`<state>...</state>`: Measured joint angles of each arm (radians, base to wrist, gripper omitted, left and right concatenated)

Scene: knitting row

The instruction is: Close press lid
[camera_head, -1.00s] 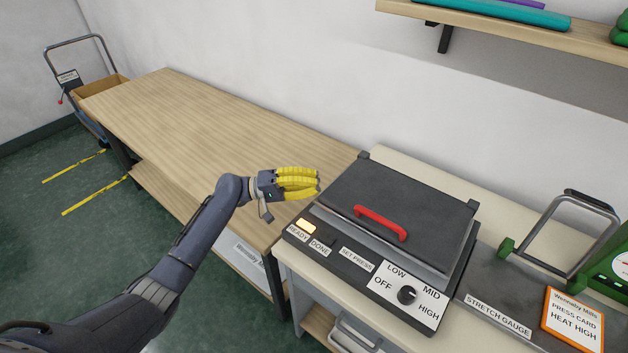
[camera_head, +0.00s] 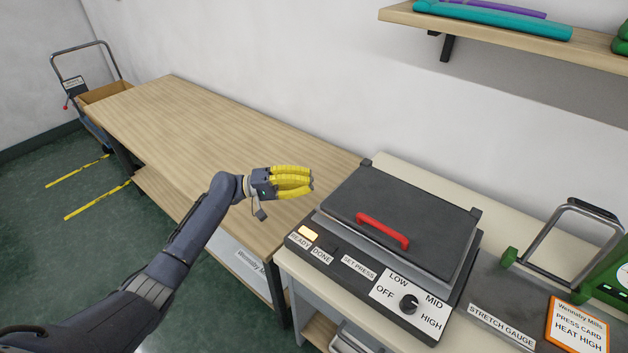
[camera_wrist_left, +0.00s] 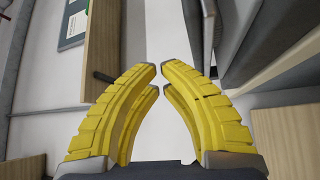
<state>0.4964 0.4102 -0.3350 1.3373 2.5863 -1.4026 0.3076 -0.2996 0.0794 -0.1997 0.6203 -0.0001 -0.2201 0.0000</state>
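The press (camera_head: 300,243) stands on the cream counter at the right in the head view. Its dark lid (camera_head: 400,215) lies down flat over the base, with a red handle (camera_head: 383,231) along the front edge. My left gripper (camera_head: 311,181), with yellow fingers, is just left of the lid and apart from the handle. In the left wrist view its fingertips (camera_wrist_left: 160,74) are apart, with a gap and nothing between them. My right gripper is not in view.
A long wooden table (camera_head: 220,130) runs to the left, its top clear. Right of the press are a stretch gauge (camera_head: 500,327) with an upright metal frame and an orange-edged press card (camera_head: 577,325). A shelf (camera_head: 480,30) with rolled cloth hangs above.

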